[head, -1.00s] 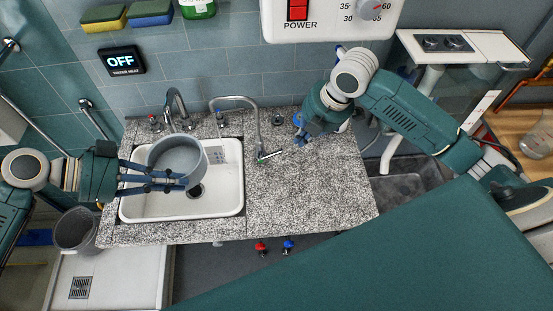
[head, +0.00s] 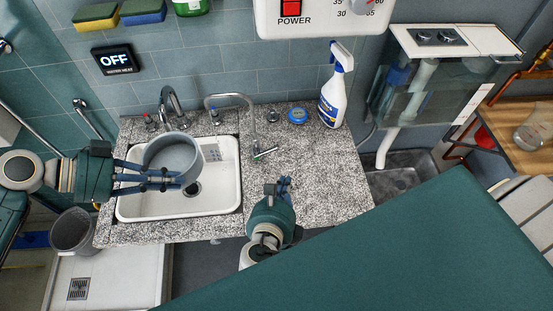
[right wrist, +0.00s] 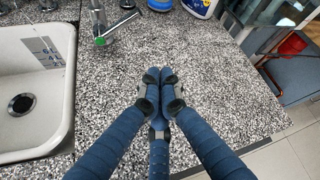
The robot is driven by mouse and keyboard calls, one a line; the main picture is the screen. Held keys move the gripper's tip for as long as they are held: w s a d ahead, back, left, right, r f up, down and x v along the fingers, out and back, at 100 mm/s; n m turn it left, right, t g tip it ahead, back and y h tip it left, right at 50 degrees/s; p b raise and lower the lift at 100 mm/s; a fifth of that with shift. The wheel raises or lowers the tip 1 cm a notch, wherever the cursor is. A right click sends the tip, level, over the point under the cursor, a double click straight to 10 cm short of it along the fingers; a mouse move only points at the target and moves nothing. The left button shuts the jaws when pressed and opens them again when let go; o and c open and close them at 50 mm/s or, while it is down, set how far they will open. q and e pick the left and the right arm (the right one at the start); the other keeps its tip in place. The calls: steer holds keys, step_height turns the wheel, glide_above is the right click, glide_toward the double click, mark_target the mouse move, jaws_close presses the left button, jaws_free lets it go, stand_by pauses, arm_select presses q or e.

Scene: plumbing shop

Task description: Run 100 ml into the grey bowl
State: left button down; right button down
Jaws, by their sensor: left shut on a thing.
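The grey bowl (head: 178,149) is held over the white sink (head: 222,203). My left gripper (head: 172,180) is shut on the bowl at its front side. The chrome sink tap (head: 171,99) rises behind the bowl, and its spout end is near the bowl's back rim. A thin second tap (head: 251,118) with a green tip stands right of the sink; its green tip shows in the right wrist view (right wrist: 100,41). My right gripper (head: 284,184) is above the counter's front part, empty, its fingertips together in the right wrist view (right wrist: 159,75). The bowl's inside is only partly visible.
A blue-and-white spray bottle (head: 333,97) and a blue round tin (head: 297,116) stand at the counter's back right. A wall display (head: 115,60) reads OFF. The speckled counter (head: 325,170) is otherwise clear.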

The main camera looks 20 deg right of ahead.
steer(key=shift+s+a+r+n, duration=0.15)
steer(key=shift+s+a+r, duration=0.1)
steer(key=shift+a, duration=0.25)
steer(key=shift+s+a+r+n, duration=0.15)
steer(key=shift+s+a+r, duration=0.1)
steer(key=shift+a, duration=0.25)
arm_select(q)
steer(key=shift+w+d, duration=0.1)
arm_select(e)
steer(key=shift+t, duration=0.3)
steer(key=x, duration=0.9)
steer(key=shift+w+a+r, duration=0.2)
steer(key=shift+w+r, duration=0.25)
steer(key=shift+w+a+r, duration=0.25)
steer(key=shift+w+r, duration=0.2)
steer(key=shift+r, duration=0.05)
steer(key=shift+w+a+r, duration=0.15)
steer(key=shift+a+r, duration=0.2)
steer(key=shift+r, duration=0.15)
steer(key=shift+d, duration=0.1)
